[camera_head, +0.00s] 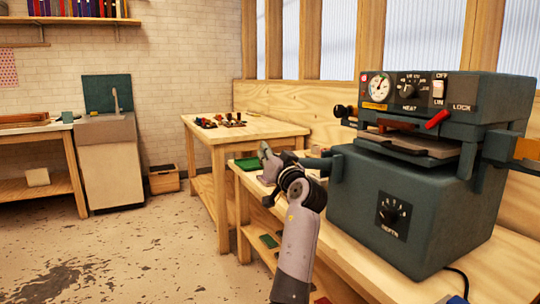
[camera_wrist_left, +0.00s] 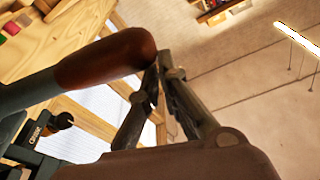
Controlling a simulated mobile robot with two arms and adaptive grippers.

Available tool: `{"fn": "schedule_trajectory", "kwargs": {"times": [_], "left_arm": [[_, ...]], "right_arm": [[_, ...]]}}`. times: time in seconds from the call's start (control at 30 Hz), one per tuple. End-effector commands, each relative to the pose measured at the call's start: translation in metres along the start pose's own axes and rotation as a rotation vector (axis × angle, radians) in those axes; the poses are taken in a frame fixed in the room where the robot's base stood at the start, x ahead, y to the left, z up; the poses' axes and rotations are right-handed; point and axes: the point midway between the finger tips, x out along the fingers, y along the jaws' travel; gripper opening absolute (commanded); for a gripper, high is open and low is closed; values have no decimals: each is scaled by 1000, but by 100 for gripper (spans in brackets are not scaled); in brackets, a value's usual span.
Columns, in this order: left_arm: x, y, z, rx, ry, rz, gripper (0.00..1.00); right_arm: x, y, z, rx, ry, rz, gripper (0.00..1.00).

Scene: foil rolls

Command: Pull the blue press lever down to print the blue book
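A dark blue-green press (camera_head: 425,200) stands on the wooden bench at the right, with a gauge, knobs and a switch on its front. A grey-teal lever bar (camera_head: 322,165) sticks out from its left side. In the left wrist view this lever shows a rounded brown handle (camera_wrist_left: 105,60) at its end. My left gripper (camera_head: 266,160) is at the lever's outer end, left of the press. Its fingertips (camera_wrist_left: 158,75) are together, close beside the handle's end, with nothing visible between them. I cannot tell whether they touch it. The blue book cannot be made out. My right gripper is out of view.
A green flat item (camera_head: 248,163) lies on the bench beyond my left gripper. A second wooden table (camera_head: 265,128) with small items stands behind. A red-handled lever (camera_head: 437,119) is on the press front. A sink (camera_head: 105,130) is at the far left. The middle floor is clear.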

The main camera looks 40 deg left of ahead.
Motion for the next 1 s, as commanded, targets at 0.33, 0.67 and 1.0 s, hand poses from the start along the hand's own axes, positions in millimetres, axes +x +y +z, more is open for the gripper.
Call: {"fn": "schedule_trajectory", "kwargs": {"times": [0.33,0.67,1.0], "left_arm": [[-78,5,2,-1,-4,2,0],[-100,4,0,-1,-2,-4,0],[-99,4,0,0,-2,-5,0]], "right_arm": [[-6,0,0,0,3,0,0],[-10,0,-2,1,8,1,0],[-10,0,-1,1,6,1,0]]}}
